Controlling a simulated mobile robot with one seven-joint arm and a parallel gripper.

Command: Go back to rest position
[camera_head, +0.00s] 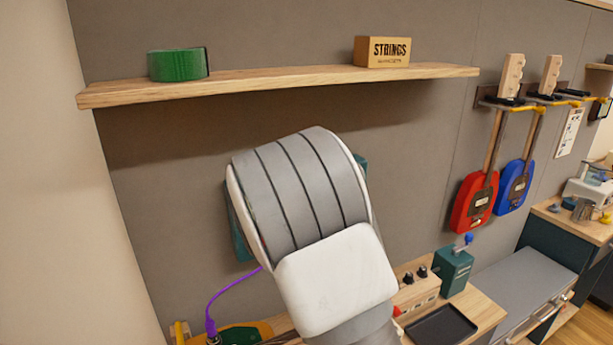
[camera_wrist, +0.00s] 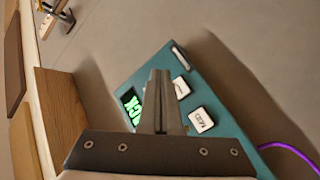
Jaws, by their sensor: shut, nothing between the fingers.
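My gripper (camera_wrist: 160,100) shows in the wrist view, its fingers together and empty. It points toward a teal panel (camera_wrist: 222,112) with white labelled pieces and a green-lit display (camera_wrist: 131,106). I cannot tell whether the fingertips touch the panel. In the head view my pale arm covers most of the teal panel (camera_head: 240,232), and only its edges show on the grey wall. My gripper is hidden behind the arm there.
A wooden shelf (camera_head: 280,82) above holds a green roll (camera_head: 177,65) and a STRINGS box (camera_head: 382,51). Red (camera_head: 474,200) and blue (camera_head: 515,185) guitars hang at right. Below are a bench with a black tray (camera_head: 441,325), a teal box (camera_head: 453,272) and a purple cable (camera_head: 222,292).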

